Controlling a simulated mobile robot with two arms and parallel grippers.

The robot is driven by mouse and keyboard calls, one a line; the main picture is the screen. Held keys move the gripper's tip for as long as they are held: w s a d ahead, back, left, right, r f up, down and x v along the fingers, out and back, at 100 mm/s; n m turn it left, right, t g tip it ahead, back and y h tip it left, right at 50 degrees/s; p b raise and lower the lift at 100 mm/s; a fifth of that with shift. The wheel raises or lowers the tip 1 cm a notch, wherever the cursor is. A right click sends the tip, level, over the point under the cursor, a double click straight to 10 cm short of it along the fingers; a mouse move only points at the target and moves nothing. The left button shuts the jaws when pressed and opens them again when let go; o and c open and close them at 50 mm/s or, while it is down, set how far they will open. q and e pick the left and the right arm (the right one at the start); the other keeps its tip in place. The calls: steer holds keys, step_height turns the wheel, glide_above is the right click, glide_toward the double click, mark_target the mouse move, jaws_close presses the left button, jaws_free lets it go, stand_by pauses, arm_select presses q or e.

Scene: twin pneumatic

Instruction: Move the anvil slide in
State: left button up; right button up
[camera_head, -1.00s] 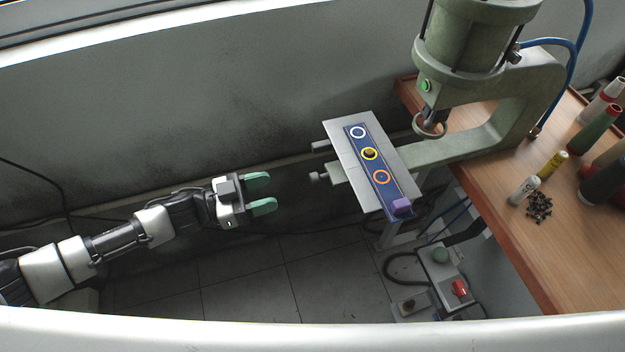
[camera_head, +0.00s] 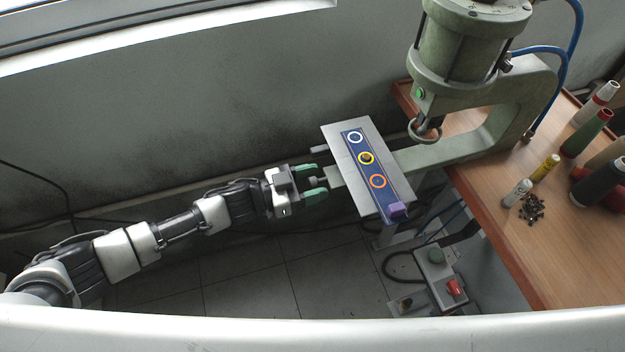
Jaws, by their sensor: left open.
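The anvil slide is a light grey plate (camera_head: 336,139) with a blue strip (camera_head: 386,196) on it, in front of the green press (camera_head: 466,50). The strip bears a white, a yellow and an orange ring and a purple block (camera_head: 398,209) at its near end. A small dark piece sits in the yellow ring. A small knob (camera_head: 313,182) sticks out on the left of the slide. My left gripper (camera_head: 314,183) is open, its green fingers on either side of the knob. I cannot tell whether they touch it. My right gripper is not in view.
A wooden table (camera_head: 500,215) on the right bears several bottles and spools and a pile of small black pieces (camera_head: 531,208). A control box (camera_head: 440,277) with a red switch stands below the slide. The grey wall is behind my left arm.

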arm_select(q)
jaws_close()
steer(key=b+x, duration=0.3)
steer(key=x, duration=0.9)
steer(key=shift+w+d+f, duration=0.15)
steer(key=shift+d, duration=0.25)
steer(key=shift+c, duration=1.7)
jaws_free()
steer(key=shift+d, duration=0.1)
steer(key=o, duration=0.3)
steer(key=shift+d, duration=0.15)
steer(key=shift+o, duration=0.2)
steer(key=b+v, duration=0.1)
steer(key=v, duration=1)
steer(key=shift+w+b, duration=0.1)
steer(key=shift+b, duration=0.25)
